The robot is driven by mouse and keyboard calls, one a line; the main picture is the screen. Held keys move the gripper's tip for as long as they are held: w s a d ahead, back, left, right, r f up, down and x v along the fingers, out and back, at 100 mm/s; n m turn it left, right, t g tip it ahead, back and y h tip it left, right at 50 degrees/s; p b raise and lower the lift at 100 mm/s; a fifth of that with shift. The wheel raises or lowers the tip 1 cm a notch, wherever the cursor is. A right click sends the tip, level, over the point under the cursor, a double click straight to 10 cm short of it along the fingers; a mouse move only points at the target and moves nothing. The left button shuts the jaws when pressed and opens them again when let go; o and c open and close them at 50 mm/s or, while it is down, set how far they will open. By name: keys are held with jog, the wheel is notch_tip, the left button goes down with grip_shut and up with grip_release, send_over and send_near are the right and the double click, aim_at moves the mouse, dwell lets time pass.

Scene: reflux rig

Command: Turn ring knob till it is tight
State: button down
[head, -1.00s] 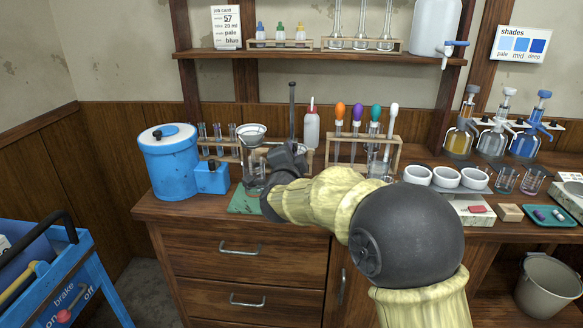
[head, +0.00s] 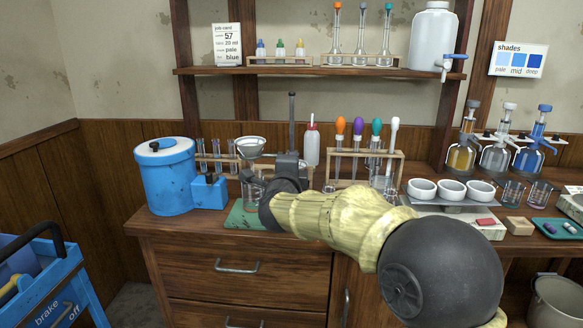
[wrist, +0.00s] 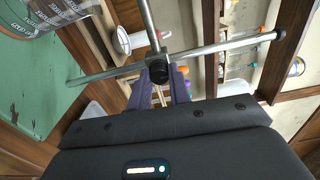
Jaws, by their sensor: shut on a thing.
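The black ring knob (wrist: 158,72) sits where two metal rods cross in the wrist view. My gripper (wrist: 163,76) has its two purple fingers on either side of it and is shut on it. The upright stand rod (wrist: 225,47) runs across the wrist view, and a side rod (wrist: 147,22) leaves the joint toward the top. In the head view the stand rod (head: 292,120) rises behind my gripper (head: 289,165), and the knob is hidden there. A white funnel (head: 250,146) sits left of the rod, above a glass beaker (head: 252,192).
A green base (head: 240,218) lies under the beaker. A blue tank (head: 166,178) stands left. A white bottle (head: 312,145) and a rack of droppers (head: 368,156) stand close to the right of the stand. A shelf (head: 320,70) runs above.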

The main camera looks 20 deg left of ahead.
jog(key=c, duration=1.3)
grip_release()
jog(key=v, duration=1.7)
jog(key=shift+s, duration=0.2)
